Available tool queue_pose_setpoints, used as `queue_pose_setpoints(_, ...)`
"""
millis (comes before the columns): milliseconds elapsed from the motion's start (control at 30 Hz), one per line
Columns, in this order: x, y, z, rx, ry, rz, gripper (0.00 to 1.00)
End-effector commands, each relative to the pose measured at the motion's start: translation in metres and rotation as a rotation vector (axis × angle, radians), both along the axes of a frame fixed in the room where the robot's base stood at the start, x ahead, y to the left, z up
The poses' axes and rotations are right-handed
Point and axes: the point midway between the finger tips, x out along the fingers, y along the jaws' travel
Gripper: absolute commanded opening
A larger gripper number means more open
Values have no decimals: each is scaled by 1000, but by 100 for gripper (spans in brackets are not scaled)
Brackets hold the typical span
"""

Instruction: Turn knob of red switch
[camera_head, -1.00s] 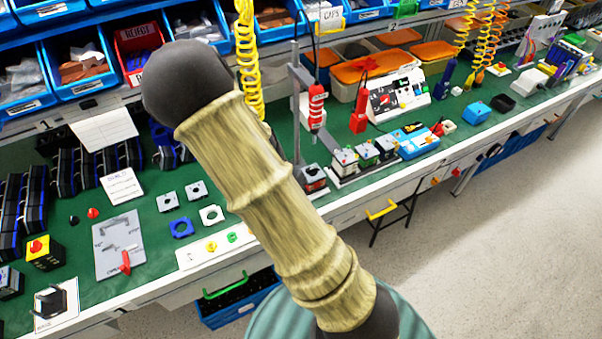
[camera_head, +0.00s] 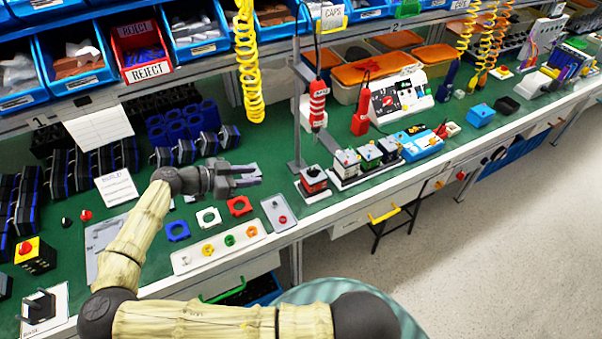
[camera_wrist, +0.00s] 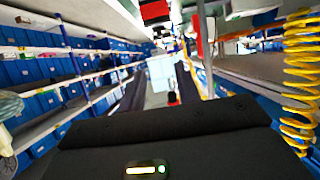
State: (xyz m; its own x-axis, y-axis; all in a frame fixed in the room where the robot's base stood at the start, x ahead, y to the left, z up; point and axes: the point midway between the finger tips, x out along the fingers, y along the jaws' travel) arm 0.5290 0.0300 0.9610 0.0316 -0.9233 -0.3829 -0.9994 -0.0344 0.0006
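A small box-shaped switch with a red top (camera_head: 313,182) stands on the green bench, at the left end of a row of similar switches; I take it for the red switch. Its knob is too small to make out clearly. My gripper (camera_head: 257,176) is to the left of it, above the bench, pointing right. Its two fingers are apart with nothing between them, and a clear gap separates them from the switch. In the wrist view the dark gripper housing (camera_wrist: 165,140) fills the lower part, and I cannot make out the switch there.
A grey plate with a red button (camera_head: 280,214) lies between my gripper and the bench's front edge. A red tool (camera_head: 318,100) hangs above the red switch. Other switches (camera_head: 368,155) stand to its right. A yellow box with a red knob (camera_head: 34,254) is far left.

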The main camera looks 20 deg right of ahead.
Motion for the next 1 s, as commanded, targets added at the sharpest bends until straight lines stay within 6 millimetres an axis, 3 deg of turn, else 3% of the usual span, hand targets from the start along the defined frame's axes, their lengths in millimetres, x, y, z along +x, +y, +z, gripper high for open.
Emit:
queue_pose_setpoints(467,0,-8,-2,-1,-1,-3,33)
queue_pose_setpoints(1000,2,-90,-33,-3,1,-4,33)
